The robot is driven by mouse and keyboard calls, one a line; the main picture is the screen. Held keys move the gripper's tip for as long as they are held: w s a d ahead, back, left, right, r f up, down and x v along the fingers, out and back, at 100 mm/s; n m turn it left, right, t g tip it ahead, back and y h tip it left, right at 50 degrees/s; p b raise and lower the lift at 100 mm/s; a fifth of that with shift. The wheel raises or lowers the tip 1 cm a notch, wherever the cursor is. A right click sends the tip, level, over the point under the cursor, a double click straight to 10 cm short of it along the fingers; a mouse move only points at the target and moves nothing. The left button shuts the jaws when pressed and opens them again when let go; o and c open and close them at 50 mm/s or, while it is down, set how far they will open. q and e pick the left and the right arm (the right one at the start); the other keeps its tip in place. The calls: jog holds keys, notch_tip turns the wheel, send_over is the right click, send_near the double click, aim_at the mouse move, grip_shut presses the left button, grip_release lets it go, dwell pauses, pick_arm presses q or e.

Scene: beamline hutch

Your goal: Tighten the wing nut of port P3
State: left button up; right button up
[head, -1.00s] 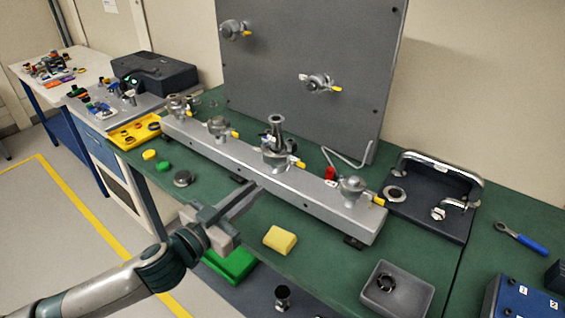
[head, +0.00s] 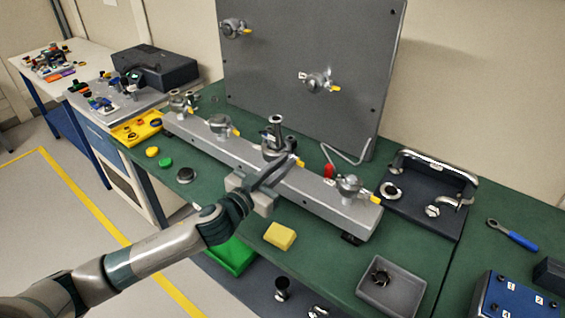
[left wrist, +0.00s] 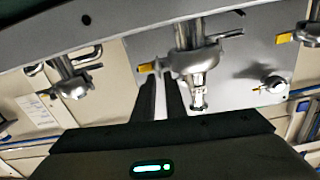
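A grey manifold beam (head: 325,197) carries a row of clamped ports; no port label is readable. The third port from the left (head: 275,145) has a taller metal fitting. A yellow-tipped wing nut (head: 299,162) sticks out from its clamp. My left gripper (head: 287,163) reaches over the beam's front edge to this wing nut. In the left wrist view, the two dark fingers (left wrist: 160,82) stand apart with a narrow gap, tips close to the yellow wing (left wrist: 148,67) and the clamp (left wrist: 190,60). Whether they touch it is unclear. My right gripper is out of view.
A grey panel (head: 290,75) with two more clamped ports stands behind the beam. Another port (head: 348,187) sits to the right. Some green bench is clear in front.

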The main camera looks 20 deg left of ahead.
pick_arm(q)
grip_shut()
